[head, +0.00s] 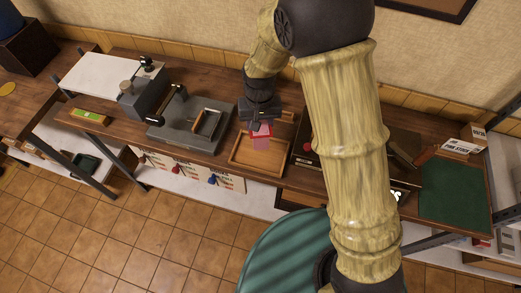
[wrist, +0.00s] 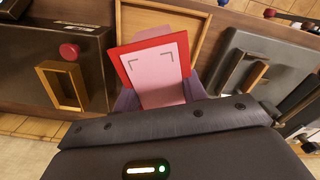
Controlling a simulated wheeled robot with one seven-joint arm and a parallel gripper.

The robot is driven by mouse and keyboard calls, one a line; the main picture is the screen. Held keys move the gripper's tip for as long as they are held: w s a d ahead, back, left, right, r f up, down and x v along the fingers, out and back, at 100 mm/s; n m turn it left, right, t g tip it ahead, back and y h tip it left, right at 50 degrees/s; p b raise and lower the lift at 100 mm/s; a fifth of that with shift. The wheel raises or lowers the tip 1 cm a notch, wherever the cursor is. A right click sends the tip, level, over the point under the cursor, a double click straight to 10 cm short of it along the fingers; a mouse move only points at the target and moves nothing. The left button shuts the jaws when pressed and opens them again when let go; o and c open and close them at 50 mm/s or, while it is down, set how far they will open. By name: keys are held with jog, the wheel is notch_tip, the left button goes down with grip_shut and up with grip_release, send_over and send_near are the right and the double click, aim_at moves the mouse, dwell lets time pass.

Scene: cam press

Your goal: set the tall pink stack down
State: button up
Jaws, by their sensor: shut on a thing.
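The tall pink stack (wrist: 158,76) is a pink block with a red-edged top face and dark corner marks. My gripper (head: 260,125) is shut on it, with the fingers at both sides of the stack in the wrist view. In the head view the stack (head: 261,138) hangs under my gripper over the back part of a wooden tray (head: 258,173). The tray also shows behind the stack in the wrist view (wrist: 190,25). I cannot tell whether the stack's lower end touches the tray.
A grey press (head: 185,128) with a wooden frame stands left of the tray. A dark box with a red button (wrist: 69,50) and a wooden frame stands on the other side. A green mat (head: 455,197) lies at the right. The tray's front part is clear.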

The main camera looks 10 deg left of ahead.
jog(key=shift+f+p, duration=0.75)
jog(key=shift+f, duration=2.2)
jog(key=p, duration=0.1)
send_over(260, 154)
jog(key=shift+w+f, duration=0.1)
jog(key=shift+f, duration=1.95)
jog(key=shift+f, duration=0.15)
jog(key=o, duration=1.2)
